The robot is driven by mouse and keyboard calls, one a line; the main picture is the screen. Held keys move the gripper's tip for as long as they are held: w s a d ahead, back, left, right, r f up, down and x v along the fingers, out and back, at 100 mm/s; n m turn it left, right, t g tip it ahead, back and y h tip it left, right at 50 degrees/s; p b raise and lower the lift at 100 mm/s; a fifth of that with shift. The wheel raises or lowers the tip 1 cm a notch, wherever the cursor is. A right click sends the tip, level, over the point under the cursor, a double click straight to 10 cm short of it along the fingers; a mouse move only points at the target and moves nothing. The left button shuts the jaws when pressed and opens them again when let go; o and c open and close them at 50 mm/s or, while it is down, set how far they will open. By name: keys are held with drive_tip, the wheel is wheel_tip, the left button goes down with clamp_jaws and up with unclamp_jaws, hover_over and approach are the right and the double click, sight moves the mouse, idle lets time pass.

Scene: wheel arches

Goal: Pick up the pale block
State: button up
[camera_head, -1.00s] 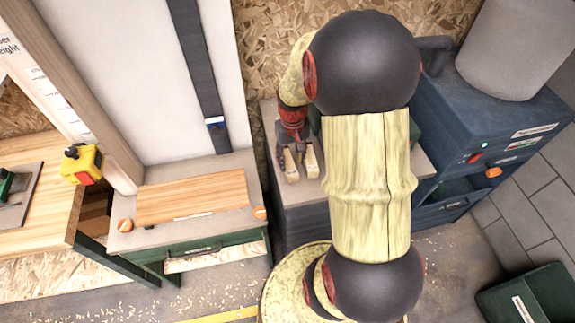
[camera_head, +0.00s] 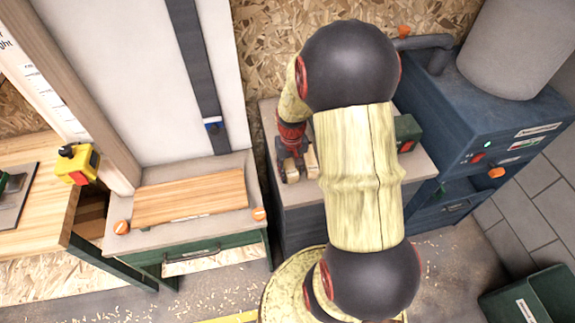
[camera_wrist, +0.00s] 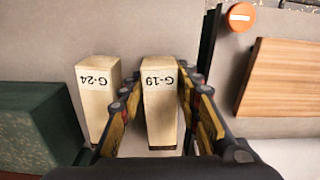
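Two pale wooden blocks stand side by side on a grey top. In the wrist view, the block marked G-19 (camera_wrist: 160,105) is between my gripper's fingers, and the block marked G-24 (camera_wrist: 97,98) is outside them to the left. In the head view, G-19 (camera_head: 291,170) is the left block and G-24 (camera_head: 312,160) the right one. My gripper (camera_wrist: 163,82) is open around G-19, its fingers close along both sides. I cannot tell if one finger touches it. My gripper (camera_head: 290,152) also shows in the head view, partly covering the blocks.
A dark green box (camera_wrist: 38,125) lies beyond G-24 in the wrist view. To the left in the head view, a bench carries a wooden board (camera_head: 190,198) and orange knobs (camera_head: 259,214). A blue machine (camera_head: 480,120) stands at right. A green bin (camera_head: 535,295) is on the floor.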

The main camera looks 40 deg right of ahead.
drive_tip(key=c, duration=0.6)
drive_tip(key=shift+r, duration=0.1)
drive_tip(key=shift+c, duration=0.5)
